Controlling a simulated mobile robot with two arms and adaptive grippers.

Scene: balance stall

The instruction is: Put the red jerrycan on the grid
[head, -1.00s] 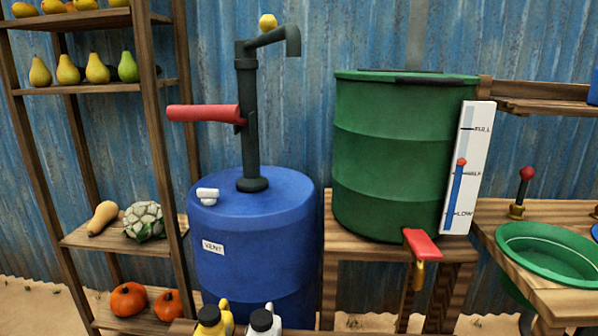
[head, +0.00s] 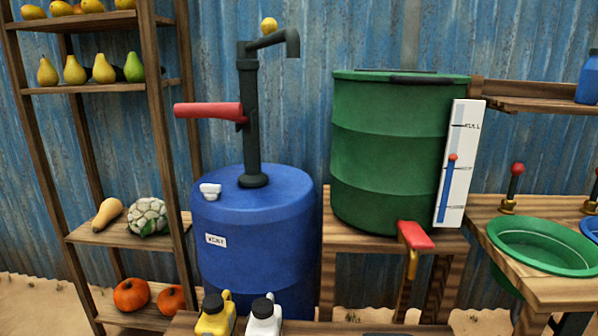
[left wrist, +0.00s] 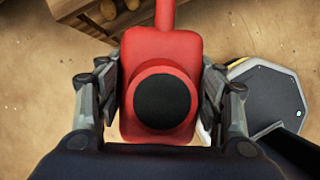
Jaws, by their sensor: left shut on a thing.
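My left gripper (left wrist: 161,92) shows in the left wrist view, shut on the red jerrycan (left wrist: 160,55). Its two fingers press on the can's opposite sides. The can's round black cap (left wrist: 162,102) faces the camera, and a narrow red part extends to the top edge of the picture. The red jerrycan is not visible in the head view. I cannot make out the grid in either view. My right gripper is not in view.
A yellow jerrycan (head: 216,318) and a white one (head: 264,320) stand at the bottom of the head view. Behind are a blue pump barrel (head: 255,240), a green drum (head: 385,155) on a wooden stand and a produce shelf (head: 112,237). A green basin (head: 540,262) is right.

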